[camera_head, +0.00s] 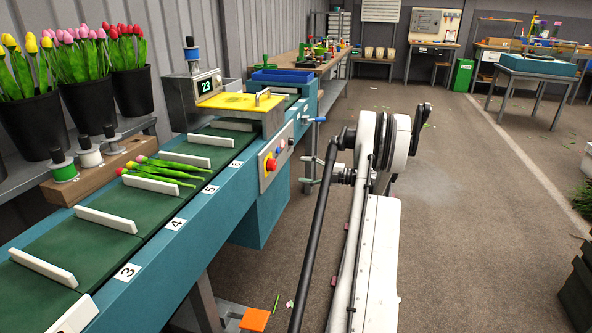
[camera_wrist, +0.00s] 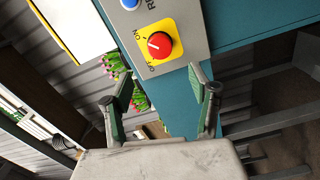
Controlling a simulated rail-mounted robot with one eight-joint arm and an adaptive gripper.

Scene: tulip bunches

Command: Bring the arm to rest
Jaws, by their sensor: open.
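My arm (camera_head: 376,240) reaches out over the floor to the right of the teal conveyor. My gripper (camera_head: 308,170) is small in the head view and points left toward the side of the conveyor, near the control panel. In the wrist view my gripper (camera_wrist: 161,74) is open, its two green-padded fingers wide apart with nothing between them. Beyond the fingers are the conveyor's teal side and a red knob (camera_wrist: 159,45) on a yellow plate. The gap between my fingertips and the panel is hard to judge.
Three tulips (camera_head: 165,172) lie on the green conveyor belt (camera_head: 70,243), among white dividers. Black buckets of tulips (camera_head: 130,90) stand behind it. A yellow-topped machine (camera_head: 240,101) with a display reading 23 spans the belt. Open floor (camera_head: 470,230) lies to the right.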

